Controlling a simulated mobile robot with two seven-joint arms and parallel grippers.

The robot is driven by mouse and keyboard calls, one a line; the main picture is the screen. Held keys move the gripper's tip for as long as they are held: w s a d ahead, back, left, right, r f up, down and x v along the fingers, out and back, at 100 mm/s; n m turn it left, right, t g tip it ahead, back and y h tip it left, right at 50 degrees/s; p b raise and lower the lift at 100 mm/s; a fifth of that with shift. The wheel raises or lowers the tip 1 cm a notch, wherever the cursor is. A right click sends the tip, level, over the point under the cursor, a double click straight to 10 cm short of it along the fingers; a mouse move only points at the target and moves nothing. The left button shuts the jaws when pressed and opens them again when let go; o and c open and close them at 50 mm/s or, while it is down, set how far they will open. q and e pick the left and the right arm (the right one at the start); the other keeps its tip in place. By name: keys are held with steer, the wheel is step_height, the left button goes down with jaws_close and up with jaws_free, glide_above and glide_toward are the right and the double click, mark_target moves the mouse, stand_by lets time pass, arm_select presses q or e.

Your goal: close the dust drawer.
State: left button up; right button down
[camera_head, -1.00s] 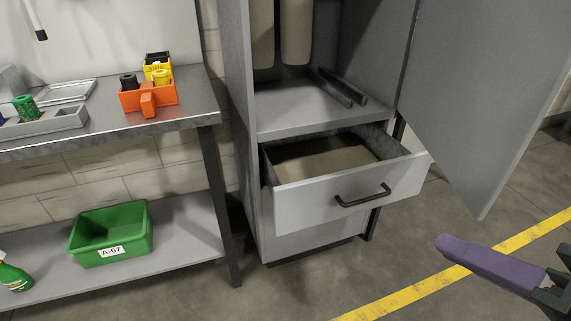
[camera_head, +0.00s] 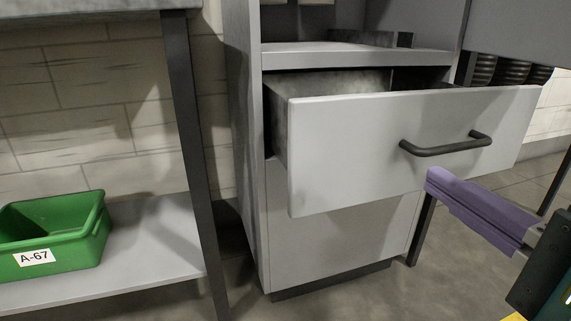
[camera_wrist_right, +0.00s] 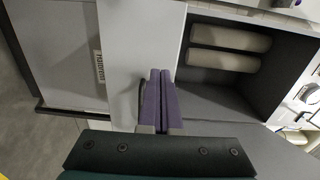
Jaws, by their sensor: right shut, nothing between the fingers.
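The dust drawer (camera_head: 350,150) is a light grey drawer in the grey cabinet. It stands pulled out, with a strip of its inside showing above the front panel. Its dark bar handle (camera_head: 447,147) is on the right part of the front. My right gripper (camera_head: 436,185), with purple fingers, is below and slightly right of the handle, in front of the drawer; whether it touches the panel I cannot tell. Its fingers are together and empty, as the right wrist view (camera_wrist_right: 160,74) also shows. My left gripper is out of view.
The cabinet's open door (camera_head: 520,30) hangs at the upper right. Two beige cylinders (camera_wrist_right: 230,37) are inside the cabinet in the wrist view. At the left are a table leg (camera_head: 190,150) and a lower shelf (camera_head: 150,240) with a green bin (camera_head: 55,235).

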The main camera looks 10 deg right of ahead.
steer(key=b, duration=0.5)
glide_toward(353, 132)
steer(key=w, duration=0.5)
steer(key=shift+w+a+f, duration=0.2)
steer(key=shift+w, duration=0.1)
steer(key=shift+w+a+r+b, duration=0.1)
steer(key=shift+w+b, duration=0.3)
steer(key=shift+w, duration=0.2)
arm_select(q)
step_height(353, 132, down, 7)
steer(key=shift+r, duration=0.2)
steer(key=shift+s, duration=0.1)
